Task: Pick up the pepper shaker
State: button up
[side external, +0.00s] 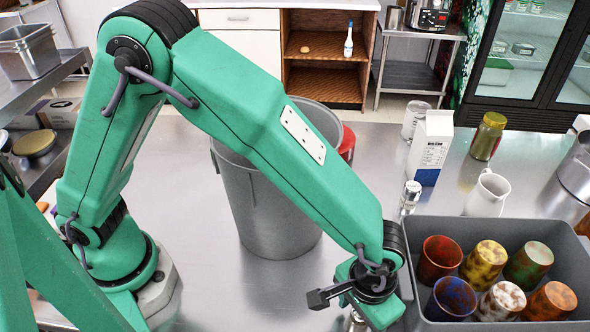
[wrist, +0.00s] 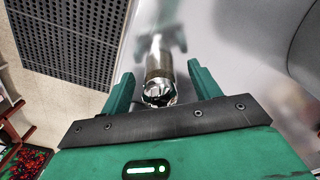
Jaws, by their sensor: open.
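A shaker (wrist: 158,70) with a shiny metal top lies in line between the fingers of my gripper (wrist: 162,92) in the wrist view. The fingers are open, one on each side of it, with a visible gap to the right finger. In the side external view my gripper (side external: 352,298) points down at the left of the grey crate, and a bit of shiny metal (side external: 356,321) shows under it, mostly hidden. Another small shaker with a metal top (side external: 410,196) stands behind the crate's left corner. I cannot tell the contents of either from its look.
The grey crate (side external: 480,226) holds several coloured cups. A milk carton (side external: 430,148), a white jug (side external: 487,194) and a gold-coloured jar (side external: 487,136) stand behind. The steel counter (side external: 190,190) is clear at left.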

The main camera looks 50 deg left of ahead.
jog(key=shift+f, duration=0.7)
jog(key=c, duration=1.1)
jog(key=shift+r, duration=0.15)
notch_tip(320, 180, up, 18)
jog(key=shift+f, duration=0.1)
dwell(0.8)
